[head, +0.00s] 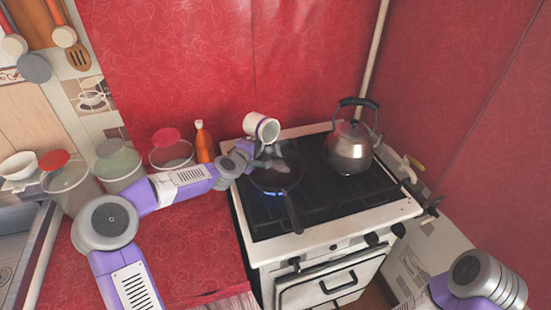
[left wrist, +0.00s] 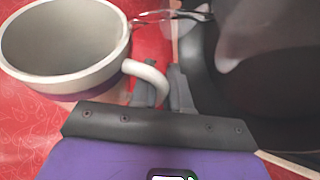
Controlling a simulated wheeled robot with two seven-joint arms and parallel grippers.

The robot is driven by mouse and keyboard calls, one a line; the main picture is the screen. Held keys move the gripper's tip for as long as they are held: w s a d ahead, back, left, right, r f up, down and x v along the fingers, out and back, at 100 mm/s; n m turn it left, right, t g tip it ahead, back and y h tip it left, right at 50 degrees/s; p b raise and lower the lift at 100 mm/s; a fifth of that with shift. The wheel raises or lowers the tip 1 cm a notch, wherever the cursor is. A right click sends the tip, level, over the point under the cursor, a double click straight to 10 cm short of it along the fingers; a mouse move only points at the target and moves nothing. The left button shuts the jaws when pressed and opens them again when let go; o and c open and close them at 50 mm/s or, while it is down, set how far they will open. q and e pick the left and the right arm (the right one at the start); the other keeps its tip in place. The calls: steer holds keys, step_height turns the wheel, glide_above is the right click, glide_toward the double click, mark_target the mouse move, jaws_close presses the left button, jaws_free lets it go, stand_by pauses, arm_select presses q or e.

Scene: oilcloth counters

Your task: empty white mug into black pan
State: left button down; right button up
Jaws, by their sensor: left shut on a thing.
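The white mug (head: 262,127) is tipped on its side above the back left of the stove, its mouth facing right. My left gripper (head: 246,150) is shut on its handle, which shows between the fingers in the left wrist view (left wrist: 150,78). The mug's inside (left wrist: 65,35) looks pale and bare there. Clear, glassy liquid (left wrist: 175,16) stretches from near the rim towards the pan. The black pan (head: 278,178) sits on the left burner, with whitish, see-through liquid (head: 270,157) over it. My right gripper is out of view.
A blue flame (head: 259,193) burns under the pan. A metal kettle (head: 348,150) stands on the burner to the right. An orange bottle (head: 204,142) and several lidded containers stand left of the stove. The red counter (head: 190,245) in front is clear.

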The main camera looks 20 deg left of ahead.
arm_select(q)
steer(key=shift+w+a+r+m+t+b, duration=0.2)
steer(key=shift+r+m+t+b, duration=0.15)
steer(key=shift+b, duration=0.4)
